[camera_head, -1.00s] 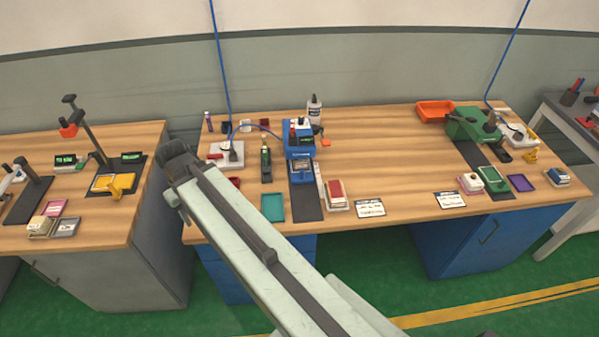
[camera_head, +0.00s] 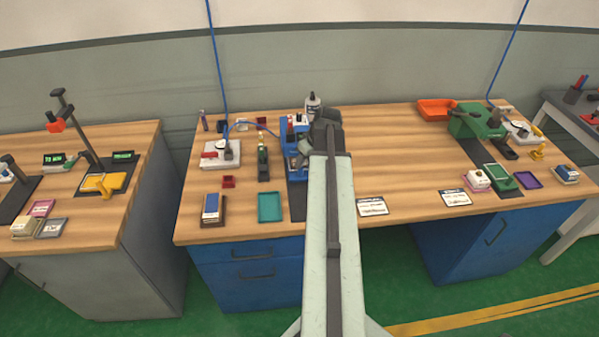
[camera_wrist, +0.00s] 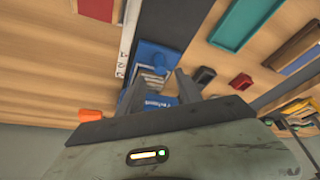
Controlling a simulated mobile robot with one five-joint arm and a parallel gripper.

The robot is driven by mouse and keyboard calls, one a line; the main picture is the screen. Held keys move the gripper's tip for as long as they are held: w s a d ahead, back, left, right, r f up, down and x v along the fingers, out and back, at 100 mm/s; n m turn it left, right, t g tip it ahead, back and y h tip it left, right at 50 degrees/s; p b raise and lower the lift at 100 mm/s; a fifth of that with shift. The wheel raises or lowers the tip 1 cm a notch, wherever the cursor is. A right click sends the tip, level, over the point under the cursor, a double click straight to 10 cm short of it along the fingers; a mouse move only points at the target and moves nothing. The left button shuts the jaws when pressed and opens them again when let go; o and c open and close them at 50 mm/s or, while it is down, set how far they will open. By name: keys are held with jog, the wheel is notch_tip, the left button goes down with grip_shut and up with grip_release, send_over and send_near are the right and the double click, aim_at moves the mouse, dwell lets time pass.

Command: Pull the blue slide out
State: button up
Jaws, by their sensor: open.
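The blue machine (camera_head: 293,155) stands on a dark strip near the middle of the wooden bench, partly hidden in the head view by the end of my arm. In the wrist view its blue slide (camera_wrist: 152,56) shows as a blue block with a knob, beyond my fingers. Grey stepped or ribbed parts lie just behind the block. My gripper (camera_wrist: 160,88) is open, its two dark fingers spread on either side of the machine's front, with nothing visible held between them. In the head view my fingers are hidden by my arm, and contact with the slide cannot be told.
The bench centre is clear up to the green machine (camera_head: 475,122) at right.

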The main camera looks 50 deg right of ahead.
aim_at(301, 169)
jog(key=b+x, duration=0.5)
jog(key=x, duration=0.2)
jog(key=shift+s, duration=0.1)
jog(key=shift+r, duration=0.15)
jog(key=shift+c, duration=0.2)
grip_shut()
dwell(0.7)
